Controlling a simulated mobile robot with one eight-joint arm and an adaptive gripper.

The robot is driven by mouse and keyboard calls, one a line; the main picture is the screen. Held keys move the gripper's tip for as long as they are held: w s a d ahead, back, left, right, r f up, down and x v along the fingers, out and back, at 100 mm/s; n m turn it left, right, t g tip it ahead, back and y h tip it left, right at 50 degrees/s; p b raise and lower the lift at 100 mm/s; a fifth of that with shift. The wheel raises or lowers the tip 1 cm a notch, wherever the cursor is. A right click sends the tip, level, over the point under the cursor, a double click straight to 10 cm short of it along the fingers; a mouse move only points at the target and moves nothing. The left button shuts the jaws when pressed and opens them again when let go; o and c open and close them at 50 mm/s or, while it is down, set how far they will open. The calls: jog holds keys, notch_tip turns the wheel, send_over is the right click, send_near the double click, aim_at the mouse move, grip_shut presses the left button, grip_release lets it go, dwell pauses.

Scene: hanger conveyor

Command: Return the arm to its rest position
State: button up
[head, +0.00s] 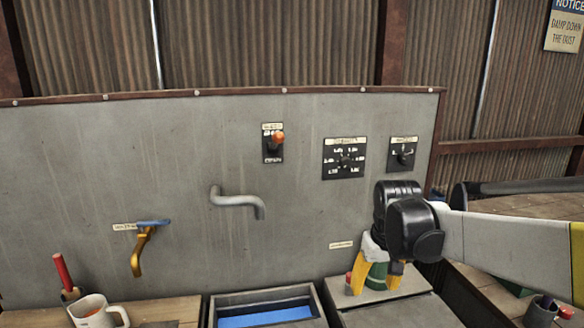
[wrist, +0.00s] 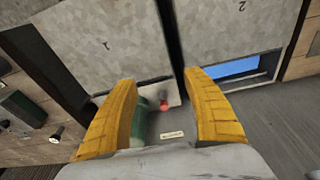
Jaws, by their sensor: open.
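My gripper (head: 382,272) hangs at the right of the head view, with its yellow fingers pointing down in front of the grey panel. In the wrist view my gripper (wrist: 165,112) shows two yellow fingers spread wide apart, with nothing held between them. Behind the fingers are a green object (wrist: 138,132), partly hidden by the left finger, and a small red knob (wrist: 164,105). The green object (head: 377,277) also shows between the fingers in the head view. I cannot tell how far it is from the fingertips.
Below stand a white mug (head: 92,312) and a bin with a blue inside (head: 265,314). A dark cup (head: 541,311) stands at lower right.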

jog(key=s+m+t+b, duration=0.1)
jog(key=s+t, duration=0.4)
jog(key=s, duration=1.5)
jog(key=shift+f+b, duration=0.3)
jog(key=shift+b, duration=0.25)
jog(key=shift+s, duration=0.1)
